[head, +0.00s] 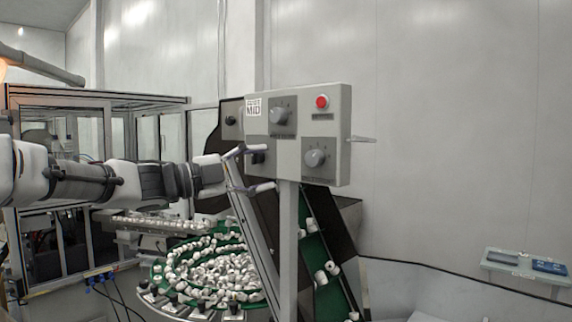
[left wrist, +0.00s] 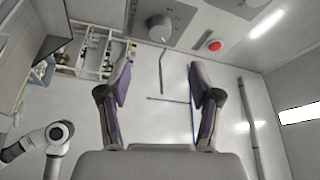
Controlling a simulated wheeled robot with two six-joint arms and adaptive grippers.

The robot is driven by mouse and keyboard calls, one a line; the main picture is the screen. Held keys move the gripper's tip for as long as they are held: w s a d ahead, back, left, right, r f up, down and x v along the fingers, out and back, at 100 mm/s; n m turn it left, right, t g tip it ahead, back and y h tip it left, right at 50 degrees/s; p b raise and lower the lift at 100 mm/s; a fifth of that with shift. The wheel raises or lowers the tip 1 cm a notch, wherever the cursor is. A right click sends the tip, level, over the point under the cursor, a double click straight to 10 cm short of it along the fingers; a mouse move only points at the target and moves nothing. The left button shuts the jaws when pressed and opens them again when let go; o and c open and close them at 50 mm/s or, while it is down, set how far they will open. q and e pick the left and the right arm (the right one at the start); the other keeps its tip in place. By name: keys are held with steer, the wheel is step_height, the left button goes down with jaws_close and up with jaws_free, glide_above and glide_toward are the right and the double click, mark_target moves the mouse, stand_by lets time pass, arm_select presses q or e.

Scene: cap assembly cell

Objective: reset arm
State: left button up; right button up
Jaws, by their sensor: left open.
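My left arm comes in from the left in the head view. My left gripper (head: 262,168) is open and empty, with its two fingers spread one above the other. It overlaps the left side of a grey control box (head: 341,130) in the picture; I cannot tell if it touches it. The left wrist view shows the open gripper (left wrist: 161,72) with nothing between the fingers. Beyond it are a dial (left wrist: 160,28) and a red button (left wrist: 215,46) of the box. My right gripper is not in view.
The control box stands on a post (head: 288,245). Below is a round green feeder (head: 165,272) full of white caps, with a green inclined conveyor (head: 327,292) beside it. A framed glass enclosure (head: 100,98) is at left. A small shelf (head: 520,284) with a blue tray is far right.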

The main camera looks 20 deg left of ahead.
arm_select(q)
steer(key=shift+s+a+f, duration=0.15)
steer(key=shift+s+a, duration=0.1)
steer(key=shift+s, duration=0.05)
